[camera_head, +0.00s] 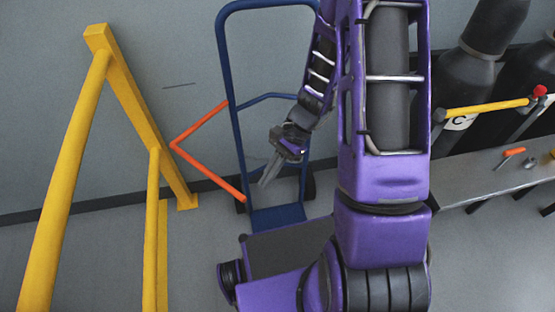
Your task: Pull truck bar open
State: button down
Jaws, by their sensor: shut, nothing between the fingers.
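A blue hand truck (238,150) stands upright against the grey wall, left of my arm. An orange bent bar (207,174) sticks out from its left side, with its corner pointing left. The bar's ends meet the truck's left upright near mid-height and lower down. My gripper (264,184) is shut and empty, pointing down and left in front of the truck's frame. In the picture it lies right of the orange bar, apart from it. My purple arm hides part of the truck's right side.
A yellow railing (72,160) fills the left side. Dark gas cylinders (480,60) stand at the right behind a yellow bar (488,108) with a red end. A grey bench (470,182) with small items is below them. Floor shows between railing and truck.

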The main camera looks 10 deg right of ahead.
jog(key=shift+s+a+f, duration=0.1)
jog(key=shift+s+a, duration=0.2)
jog(key=shift+a, duration=0.3)
jog(key=shift+s+a+f, duration=0.15)
jog(key=shift+s+a, duration=0.1)
jog(key=shift+a, duration=0.3)
jog(key=shift+s+a+f, duration=0.1)
jog(key=shift+s+a, duration=0.2)
jog(key=shift+a, duration=0.3)
jog(key=a, duration=0.8)
jog(key=shift+w, duration=0.15)
jog(key=shift+w+d+r, duration=0.15)
jog(key=shift+d+r, duration=0.05)
jog(key=shift+d, duration=0.35)
jog(key=p, duration=0.2)
send_near(227, 190)
jog(key=s+d+r, duration=0.2)
jog(key=d+r, duration=0.1)
jog(key=shift+s+d, duration=0.1)
jog(key=shift+d, duration=0.1)
